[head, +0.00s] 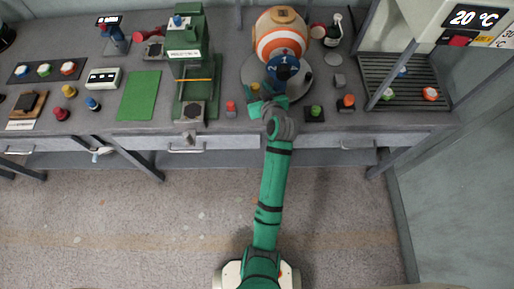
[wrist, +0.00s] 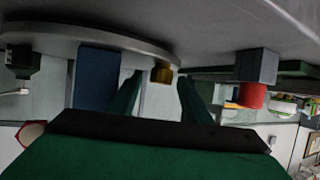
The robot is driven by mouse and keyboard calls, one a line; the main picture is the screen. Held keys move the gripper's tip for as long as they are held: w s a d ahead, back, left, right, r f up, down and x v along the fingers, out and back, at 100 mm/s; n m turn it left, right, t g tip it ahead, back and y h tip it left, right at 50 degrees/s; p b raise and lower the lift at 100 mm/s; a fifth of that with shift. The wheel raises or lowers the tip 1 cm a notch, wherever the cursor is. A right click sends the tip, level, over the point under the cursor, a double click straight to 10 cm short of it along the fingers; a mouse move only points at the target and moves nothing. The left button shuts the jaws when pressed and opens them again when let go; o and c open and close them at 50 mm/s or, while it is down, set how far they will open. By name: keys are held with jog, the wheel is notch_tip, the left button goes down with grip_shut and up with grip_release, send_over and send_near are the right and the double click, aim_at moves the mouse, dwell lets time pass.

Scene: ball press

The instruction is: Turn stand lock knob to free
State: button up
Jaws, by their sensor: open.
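A round grey stand (head: 309,82) carries an orange and white ball (head: 283,40) on the table. In the wrist view the stand's rim (wrist: 110,33) crosses the top left. A small brass knob (wrist: 162,73), apparently the stand lock knob, sticks out at this rim. My gripper (wrist: 158,85) is open, with one green finger on each side of the knob in the picture. I cannot tell whether they touch it. In the head view my gripper (head: 266,97) is at the stand's front edge and hides part of it.
A blue tag marked 1 (head: 283,65) is on the stand's front. An orange-red button (head: 231,107) stands left of my gripper. Green (head: 316,110) and orange (head: 348,101) buttons stand to the right. A green press (head: 188,45) stands further left.

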jog(key=shift+s+a+m+t+h, duration=0.1)
jog(key=shift+a+m+t+h, duration=0.1)
jog(key=shift+m+h, duration=0.7)
jog(key=shift+a+m+t+h, duration=0.2)
jog(key=shift+m+h, duration=0.5)
jog(key=shift+h, duration=0.3)
jog(key=v, duration=1.1)
jog(key=s+f, duration=0.3)
jog(key=s, duration=0.7)
jog(key=s+f+t, duration=0.1)
jog(key=s+f, duration=0.3)
jog(key=s, duration=0.6)
jog(key=shift+f, duration=0.25)
jog(key=shift+d, duration=0.15)
